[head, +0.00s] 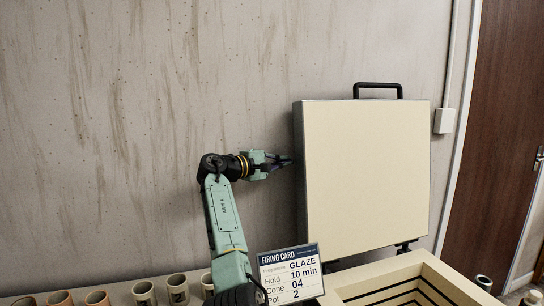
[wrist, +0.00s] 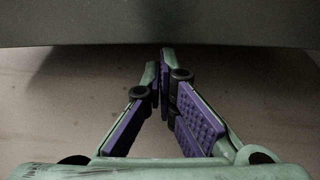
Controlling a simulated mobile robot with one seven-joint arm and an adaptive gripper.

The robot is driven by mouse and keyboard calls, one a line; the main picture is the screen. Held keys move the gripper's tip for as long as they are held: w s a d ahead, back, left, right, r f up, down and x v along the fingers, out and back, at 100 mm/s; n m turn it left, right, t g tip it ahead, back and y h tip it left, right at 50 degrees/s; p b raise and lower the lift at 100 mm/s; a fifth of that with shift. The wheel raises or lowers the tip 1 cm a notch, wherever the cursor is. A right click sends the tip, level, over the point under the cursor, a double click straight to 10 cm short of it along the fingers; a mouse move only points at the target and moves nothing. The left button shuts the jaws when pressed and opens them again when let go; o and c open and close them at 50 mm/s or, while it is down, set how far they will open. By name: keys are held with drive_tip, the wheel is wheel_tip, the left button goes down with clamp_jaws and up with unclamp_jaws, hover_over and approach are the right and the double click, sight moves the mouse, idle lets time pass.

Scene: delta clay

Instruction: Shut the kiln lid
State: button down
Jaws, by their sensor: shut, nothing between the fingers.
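The kiln lid (head: 367,175) stands raised and nearly upright, its cream inner face toward the head camera. A black handle (head: 378,86) sits on its top edge. The open kiln body (head: 440,284) is below it, with dark slots along its inner walls. My gripper (head: 290,160) is shut and empty at the lid's left side edge, with its tips close to it. I cannot tell whether they touch. In the wrist view, the closed fingers (wrist: 164,55) point at a dark grey surface of the lid (wrist: 160,22).
A firing card (head: 290,272) stands in front of the kiln, left of its opening. A wall (head: 120,130) is behind, and a brown door (head: 510,130) is at the right.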

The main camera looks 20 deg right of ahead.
drive_tip(key=shift+w+d, duration=0.25)
drive_tip(key=shift+d, duration=0.4)
drive_tip(key=shift+s+f, duration=0.1)
drive_tip(key=shift+s, duration=0.05)
